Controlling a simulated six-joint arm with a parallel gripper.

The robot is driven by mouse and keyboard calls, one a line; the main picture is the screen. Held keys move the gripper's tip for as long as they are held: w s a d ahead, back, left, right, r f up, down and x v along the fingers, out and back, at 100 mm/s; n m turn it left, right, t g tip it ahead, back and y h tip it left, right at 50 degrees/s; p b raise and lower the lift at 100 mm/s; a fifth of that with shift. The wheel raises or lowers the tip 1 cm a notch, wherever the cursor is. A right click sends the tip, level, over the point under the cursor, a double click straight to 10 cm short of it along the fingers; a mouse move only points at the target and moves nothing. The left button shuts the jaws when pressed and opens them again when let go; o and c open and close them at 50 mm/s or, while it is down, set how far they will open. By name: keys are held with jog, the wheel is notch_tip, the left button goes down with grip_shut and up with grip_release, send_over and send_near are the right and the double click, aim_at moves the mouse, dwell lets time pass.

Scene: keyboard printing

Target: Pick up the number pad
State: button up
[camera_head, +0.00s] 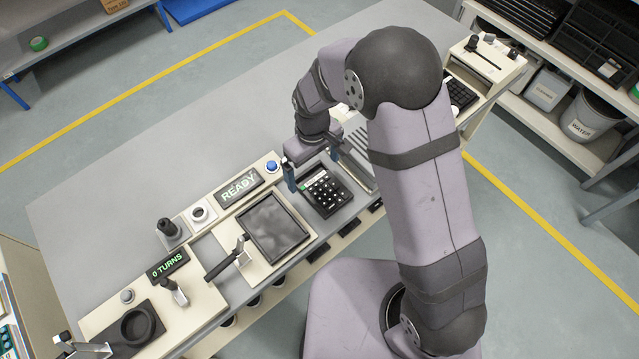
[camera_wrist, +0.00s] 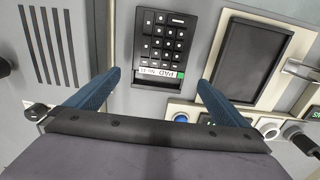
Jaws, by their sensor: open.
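The number pad (camera_head: 324,191) is a small black keypad lying in the middle of the workstation, just right of a dark screen. In the wrist view the number pad (camera_wrist: 163,47) shows dark keys and a green and white label strip at its near end. My gripper (camera_head: 309,169) is above the far end of the pad. In the wrist view my gripper (camera_wrist: 156,88) has its two blue fingers spread apart, one on each side of the label end. Nothing is between them but the view of the pad. Whether they touch it cannot be told.
A dark-screened panel (camera_head: 272,228) with a lever lies left of the pad. A READY display (camera_head: 239,186) and a blue button (camera_head: 272,166) are behind it. A slotted plate (camera_wrist: 49,45) lies on the pad's other side. The grey table (camera_head: 130,160) is clear at the back left.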

aim_at(314, 178)
jog(key=shift+w+f+p, duration=0.15)
jog(key=shift+f+p, duration=0.7)
jog(key=shift+f, duration=1.4)
jog(key=c, duration=1.6)
jog(key=shift+r, duration=0.15)
jog(key=shift+r+b, duration=1.35)
jog(key=shift+r, duration=3.55)
